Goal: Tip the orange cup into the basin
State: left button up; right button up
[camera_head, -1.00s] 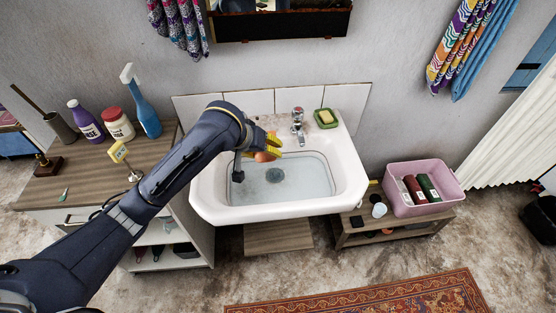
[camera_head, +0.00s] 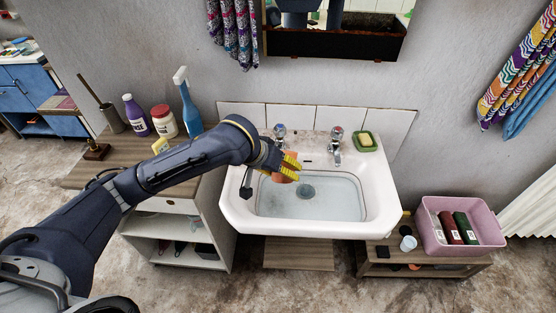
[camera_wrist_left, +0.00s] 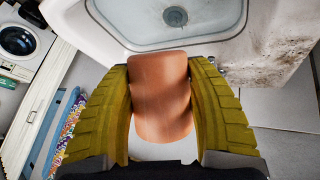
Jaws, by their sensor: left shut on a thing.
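The orange cup (camera_head: 283,176) is held over the left back part of the white basin (camera_head: 383,213). My left gripper (camera_head: 292,164) has yellow fingers and is shut on the cup. In the left wrist view the cup (camera_wrist_left: 160,95) fills the space between the two fingers, with its side towards the camera. The basin (camera_wrist_left: 240,40) and its drain show beyond the cup. I cannot see the cup's inside or tell its tilt for sure. The gripper and arm hide part of the cup in the head view. My right gripper is not in view.
Two taps (camera_head: 337,146) stand at the basin's back rim, with a green soap dish (camera_head: 366,141) to their right. A wooden-topped cabinet on the left bears a blue spray bottle (camera_head: 187,108) and other bottles. A pink crate (camera_head: 432,240) stands low on the right.

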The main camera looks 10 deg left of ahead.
pick_arm(q)
jog(key=s+d+f+n+y, duration=0.1)
jog(key=d+f+n, duration=0.4)
jog(key=d+f, duration=0.4)
jog(key=shift+s+d+f+y, duration=0.4)
jog(key=shift+d, duration=0.95)
jog(key=shift+g, duration=0.3)
